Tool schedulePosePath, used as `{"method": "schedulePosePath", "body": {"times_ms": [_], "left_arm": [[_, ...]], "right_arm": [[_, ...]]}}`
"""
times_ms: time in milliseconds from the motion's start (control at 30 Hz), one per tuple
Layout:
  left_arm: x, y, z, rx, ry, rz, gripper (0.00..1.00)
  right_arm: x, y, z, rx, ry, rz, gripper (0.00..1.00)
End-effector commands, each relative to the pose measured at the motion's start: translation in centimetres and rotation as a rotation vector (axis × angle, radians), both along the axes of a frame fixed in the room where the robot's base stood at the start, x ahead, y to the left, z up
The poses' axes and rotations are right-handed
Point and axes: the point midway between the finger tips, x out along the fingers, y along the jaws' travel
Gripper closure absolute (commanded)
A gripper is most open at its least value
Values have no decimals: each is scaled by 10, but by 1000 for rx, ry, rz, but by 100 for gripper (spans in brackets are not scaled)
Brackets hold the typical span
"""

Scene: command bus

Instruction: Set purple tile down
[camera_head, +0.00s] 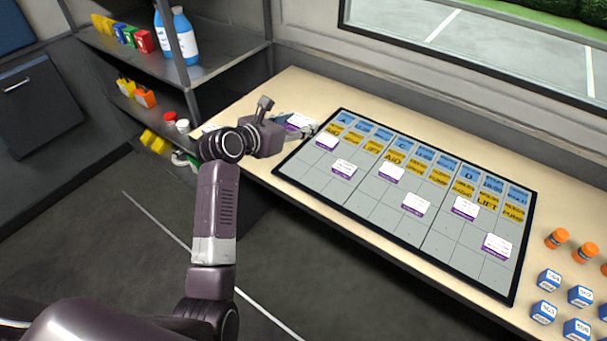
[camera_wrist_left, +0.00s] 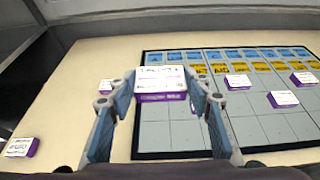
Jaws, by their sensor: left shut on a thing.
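My left gripper (camera_wrist_left: 160,92) is shut on a purple tile (camera_wrist_left: 160,84), a flat piece with a white lettered face and purple front edge. In the head view the left gripper (camera_head: 302,131) is at the far left corner of the board (camera_head: 395,232), and the held tile (camera_head: 298,120) shows just beyond the fingers. In the wrist view the tile sits level between the fingertips, over the board's left edge. Its underside is hidden, so I cannot tell whether it touches anything. My right gripper is out of view.
Several white-and-purple tiles (camera_head: 416,203) lie on the gridded board below blue and yellow labels. Other tiles (camera_wrist_left: 20,147) lie on the counter left of it. A shelf (camera_head: 225,62) stands at left.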

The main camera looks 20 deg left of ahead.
Motion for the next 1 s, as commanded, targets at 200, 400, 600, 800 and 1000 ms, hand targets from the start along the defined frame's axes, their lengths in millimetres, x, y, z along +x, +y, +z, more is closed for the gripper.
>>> {"method": "schedulePosePath", "body": {"times_ms": [200, 400, 600, 800, 1000], "left_arm": [[-1, 0, -65, 2, 7, -1, 79], [-1, 1, -107, 1, 3, 0, 79], [0, 0, -123, 0, 0, -1, 79], [0, 0, -155, 0, 2, -1, 79], [0, 0, -163, 0, -1, 1, 79]], "right_arm": [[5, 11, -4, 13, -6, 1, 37], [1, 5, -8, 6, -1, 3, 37], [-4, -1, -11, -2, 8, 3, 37], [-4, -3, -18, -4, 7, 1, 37], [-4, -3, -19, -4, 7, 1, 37]]}}
